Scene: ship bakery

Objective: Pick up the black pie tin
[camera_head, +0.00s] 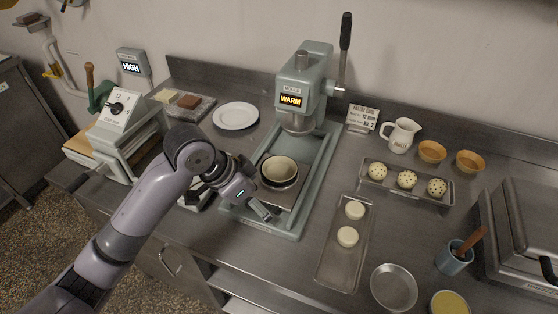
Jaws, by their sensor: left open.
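The black pie tin (283,187) sits on the plate of the green press, under the press head. A pale pastry shell (279,169) is in it and hides most of the tin; only a dark edge shows. My left gripper (258,190) is open just left of the tin, with its fingers near the tin's left side. I cannot tell whether a finger touches it. My right gripper is not in view.
The press (303,85) with its tall lever stands over the tin. Right of it lie a tray with two dough discs (325,270), a tray of speckled balls (446,199) and a silver tin (393,288). A white plate (236,116) lies behind my left arm.

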